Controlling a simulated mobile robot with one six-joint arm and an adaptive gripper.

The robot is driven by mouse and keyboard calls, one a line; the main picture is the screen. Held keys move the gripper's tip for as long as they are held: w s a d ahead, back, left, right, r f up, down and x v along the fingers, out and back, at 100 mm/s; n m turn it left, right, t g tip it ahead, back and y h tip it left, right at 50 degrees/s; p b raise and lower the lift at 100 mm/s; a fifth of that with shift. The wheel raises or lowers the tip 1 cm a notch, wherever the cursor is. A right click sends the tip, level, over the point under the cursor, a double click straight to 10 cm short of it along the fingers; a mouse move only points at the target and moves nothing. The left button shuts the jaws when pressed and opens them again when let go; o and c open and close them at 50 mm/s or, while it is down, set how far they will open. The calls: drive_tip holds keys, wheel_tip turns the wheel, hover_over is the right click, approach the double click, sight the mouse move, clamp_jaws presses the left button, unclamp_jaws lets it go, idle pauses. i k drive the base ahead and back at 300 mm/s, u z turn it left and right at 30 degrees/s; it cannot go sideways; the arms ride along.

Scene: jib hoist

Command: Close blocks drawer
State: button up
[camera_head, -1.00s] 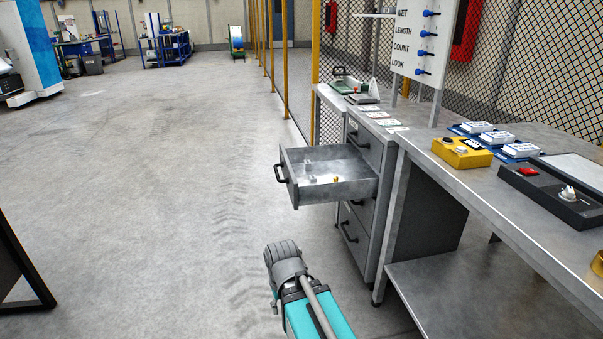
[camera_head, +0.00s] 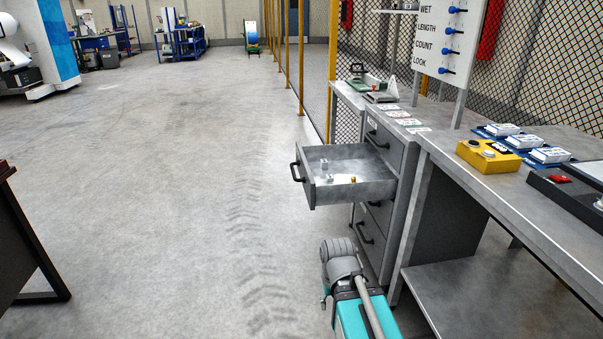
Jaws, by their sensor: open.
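Inside lie a few small metal pieces (camera_head: 326,166) and a small brass-coloured piece (camera_head: 352,180). My arm, with a grey rounded joint and teal body, shows at the bottom, below the drawer and apart from it in the picture. I cannot make out my gripper's fingers.
A workbench (camera_head: 500,185) with a yellow button box (camera_head: 488,156) stands to the right of the cabinet. A mesh fence (camera_head: 352,125) runs behind. A dark table (camera_head: 30,235) is at the left edge. The floor left of the drawer is clear.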

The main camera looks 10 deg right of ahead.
sight(376, 179)
drive_tip(key=i, duration=1)
